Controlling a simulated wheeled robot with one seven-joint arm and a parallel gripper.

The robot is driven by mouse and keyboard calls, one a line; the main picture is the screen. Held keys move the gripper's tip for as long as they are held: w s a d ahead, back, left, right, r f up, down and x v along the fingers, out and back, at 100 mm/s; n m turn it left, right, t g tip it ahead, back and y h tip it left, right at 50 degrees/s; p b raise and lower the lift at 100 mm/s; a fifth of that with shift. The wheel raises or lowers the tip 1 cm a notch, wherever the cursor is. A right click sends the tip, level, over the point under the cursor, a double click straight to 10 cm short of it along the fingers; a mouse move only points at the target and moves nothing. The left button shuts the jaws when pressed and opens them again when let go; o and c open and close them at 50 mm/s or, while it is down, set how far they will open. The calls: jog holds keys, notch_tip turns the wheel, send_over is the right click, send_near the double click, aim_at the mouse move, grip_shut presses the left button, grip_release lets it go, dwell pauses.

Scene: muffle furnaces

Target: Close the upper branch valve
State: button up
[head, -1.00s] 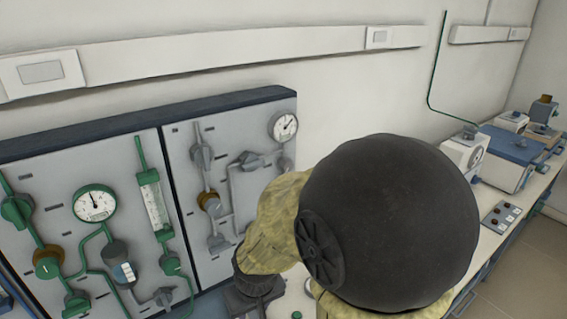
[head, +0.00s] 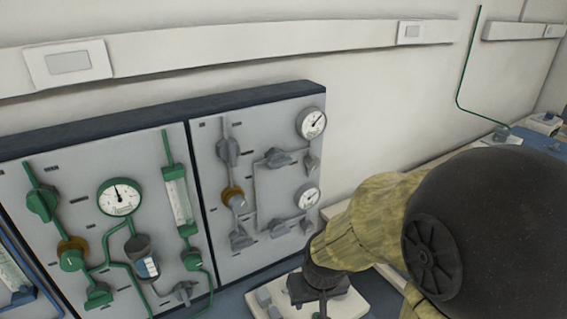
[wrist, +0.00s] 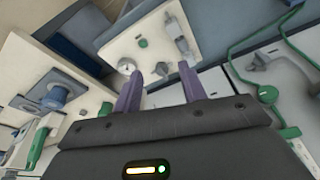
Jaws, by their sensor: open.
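The right-hand grey panel (head: 270,180) carries grey pipework that splits into an upper and a lower branch. The upper branch valve (head: 278,157) is a grey handle on the upper branch, left of a small fitting and below the upper gauge. The lower branch valve (head: 279,229) sits below it, near the lower gauge. My gripper (wrist: 173,72) is open in the wrist view, with two purple fingers apart and nothing between them. In the head view my wrist is low and right of the panel, apart from the valves; the fingers cannot be made out there.
An upper gauge (head: 312,122) and a lower gauge (head: 308,196) are on the same panel. A panel with green pipes (head: 100,225) adjoins it on the left. A pale unit (head: 345,303) lies below my wrist. The space before the grey panel's valves looks clear.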

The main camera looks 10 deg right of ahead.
jog(key=o, duration=0.3)
jog(key=shift+w+d, duration=0.1)
jog(key=shift+w, duration=0.05)
jog(key=o, duration=0.5)
jog(key=w+d+t, duration=0.2)
jog(key=w, duration=0.1)
jog(key=w+r+t, duration=0.1)
jog(key=shift+w+d+h, duration=0.3)
jog(key=shift+w+d, duration=0.05)
jog(key=shift+d, duration=0.05)
jog(key=w+d+r+t+b, duration=0.1)
jog(key=w+d+r+t, duration=0.25)
jog(key=w+t, duration=0.2)
jog(key=w+r+n+t+y, duration=0.1)
jog(key=r+t+y, duration=0.1)
jog(key=r, duration=0.1)
jog(key=w+a+r+n+t+y, duration=0.1)
jog(key=r+t+y, duration=0.1)
jog(key=r, duration=0.2)
jog(key=w+r+n+t+y+b, duration=0.1)
jog(key=r+t+y, duration=0.1)
jog(key=r, duration=0.2)
jog(key=shift+w+a+n, duration=0.1)
jog(key=shift+a+n, duration=0.1)
jog(key=shift+n, duration=0.1)
jog(key=shift+w+r, duration=0.15)
